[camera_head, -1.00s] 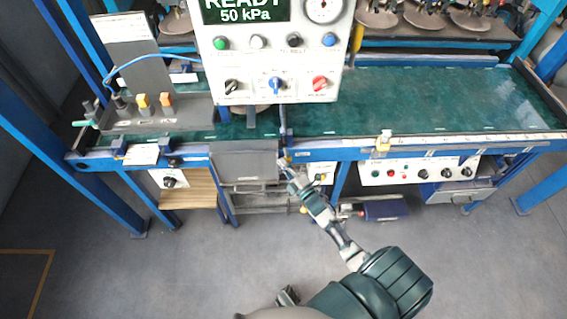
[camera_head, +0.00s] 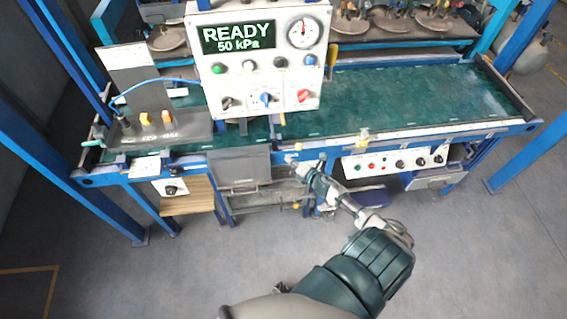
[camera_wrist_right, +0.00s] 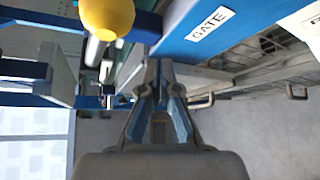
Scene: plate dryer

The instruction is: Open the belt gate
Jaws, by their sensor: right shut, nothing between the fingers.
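A white GATE label (camera_wrist_right: 212,31) sits on a blue beam in the right wrist view. A yellow ball knob (camera_wrist_right: 107,14) on a pale rod is close by at the upper left of that view. In the head view a narrow blue upright piece (camera_head: 277,122) stands across the green belt (camera_head: 400,97); I cannot tell whether it is the gate. My right gripper (camera_head: 291,160) is at the belt's front edge, just right of a grey panel. The right wrist view shows its fingers (camera_wrist_right: 160,68) together and empty, apart from the knob. My left gripper is not seen.
A control box (camera_head: 260,60) reading READY 50 kPa hangs above the belt. A white switch panel (camera_head: 395,162) is on the front right. A grey panel (camera_head: 240,166) and wire racks lie below the front edge. The floor in front is clear.

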